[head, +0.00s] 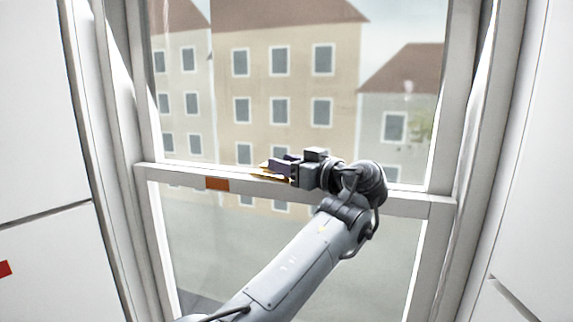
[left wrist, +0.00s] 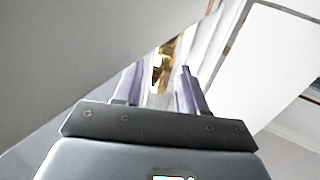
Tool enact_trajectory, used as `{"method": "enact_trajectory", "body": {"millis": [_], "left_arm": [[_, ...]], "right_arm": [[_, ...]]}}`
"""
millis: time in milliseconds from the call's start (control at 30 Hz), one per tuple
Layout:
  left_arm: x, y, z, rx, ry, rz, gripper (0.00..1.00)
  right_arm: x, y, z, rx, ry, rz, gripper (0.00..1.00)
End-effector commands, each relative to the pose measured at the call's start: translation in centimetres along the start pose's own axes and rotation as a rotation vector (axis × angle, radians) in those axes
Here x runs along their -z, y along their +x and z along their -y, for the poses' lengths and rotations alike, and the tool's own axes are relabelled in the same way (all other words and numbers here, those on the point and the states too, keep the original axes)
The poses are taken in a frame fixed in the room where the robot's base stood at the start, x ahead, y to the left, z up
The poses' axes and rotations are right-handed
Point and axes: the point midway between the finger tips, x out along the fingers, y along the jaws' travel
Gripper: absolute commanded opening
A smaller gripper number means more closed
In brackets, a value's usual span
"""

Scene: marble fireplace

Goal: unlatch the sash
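The sash window's white meeting rail (head: 400,203) runs across the middle of the head view. A gold latch (head: 268,173) sits on this rail, partly hidden by my left gripper (head: 272,166). My left gripper is at the rail, its fingers pointing left at the latch. In the left wrist view the two purple fingers (left wrist: 160,88) stand apart, and the gold latch (left wrist: 162,68) shows in the gap between them, towards the tips. I cannot tell whether either finger touches it. My right gripper is not in view.
An orange-brown patch (head: 217,184) is on the rail's front, left of the latch. White window jambs (head: 118,120) and panels flank the window on both sides. Glass panes lie above and below the rail, with buildings (head: 285,80) outside.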

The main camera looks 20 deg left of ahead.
Motion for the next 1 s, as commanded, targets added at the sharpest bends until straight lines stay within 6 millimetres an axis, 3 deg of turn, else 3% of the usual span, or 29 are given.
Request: {"method": "enact_trajectory", "body": {"millis": [267,700,1000], "left_arm": [[-0.1,-1.1,-0.1,-0.003,0.000,-0.001,0.41],[0.0,-8.1,0.0,-0.003,0.000,-0.002,0.41],[0.0,-10.6,0.0,0.000,0.000,-0.001,0.41]], "right_arm": [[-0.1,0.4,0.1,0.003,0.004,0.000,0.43],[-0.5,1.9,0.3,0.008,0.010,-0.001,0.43],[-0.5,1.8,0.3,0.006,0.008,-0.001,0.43]]}}
